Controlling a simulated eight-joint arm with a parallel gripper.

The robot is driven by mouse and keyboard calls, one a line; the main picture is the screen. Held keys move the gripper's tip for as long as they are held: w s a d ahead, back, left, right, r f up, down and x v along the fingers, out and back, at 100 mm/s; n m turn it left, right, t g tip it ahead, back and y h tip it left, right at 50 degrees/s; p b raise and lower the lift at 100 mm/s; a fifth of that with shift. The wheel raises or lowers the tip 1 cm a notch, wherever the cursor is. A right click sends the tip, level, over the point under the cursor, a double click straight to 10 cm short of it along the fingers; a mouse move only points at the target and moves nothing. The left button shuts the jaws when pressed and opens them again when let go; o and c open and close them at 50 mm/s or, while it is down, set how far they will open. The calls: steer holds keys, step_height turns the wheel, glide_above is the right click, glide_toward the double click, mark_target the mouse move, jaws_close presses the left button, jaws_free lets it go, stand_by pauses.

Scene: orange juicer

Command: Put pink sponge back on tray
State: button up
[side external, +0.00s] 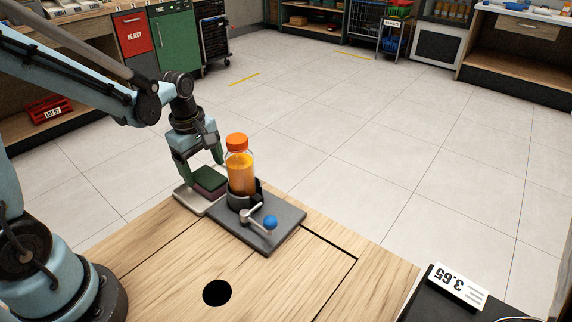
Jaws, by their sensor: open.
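The sponge (210,181) has a dark green top and a dull pink lower layer. It lies flat over the small pale grey tray (188,199) at the far left edge of the wooden table, and appears to rest on it. My gripper (204,171) points down just above the sponge, with its green fingers apart. One finger is at the sponge's left side and the other is behind its far right side. Whether either finger touches the sponge cannot be told.
An orange-capped bottle of juice (239,172) stands upright in a holder on the dark grey base (275,236), close right of the sponge. A blue-knobbed lever (270,222) is in front. The wooden table (165,255) has a round hole (217,293); its front is otherwise clear.

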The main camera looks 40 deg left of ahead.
mark_target(203, 179)
step_height(203, 179, up, 9)
steer(key=shift+s, duration=0.4)
stand_by(0.4)
steer(key=s+d+m+t, duration=0.4)
steer(key=d+m+t, duration=0.2)
steer(key=m, duration=1.2)
steer(key=shift+s+d, duration=0.35)
steer(key=shift+d, duration=0.4)
steer(key=shift+r, duration=0.1)
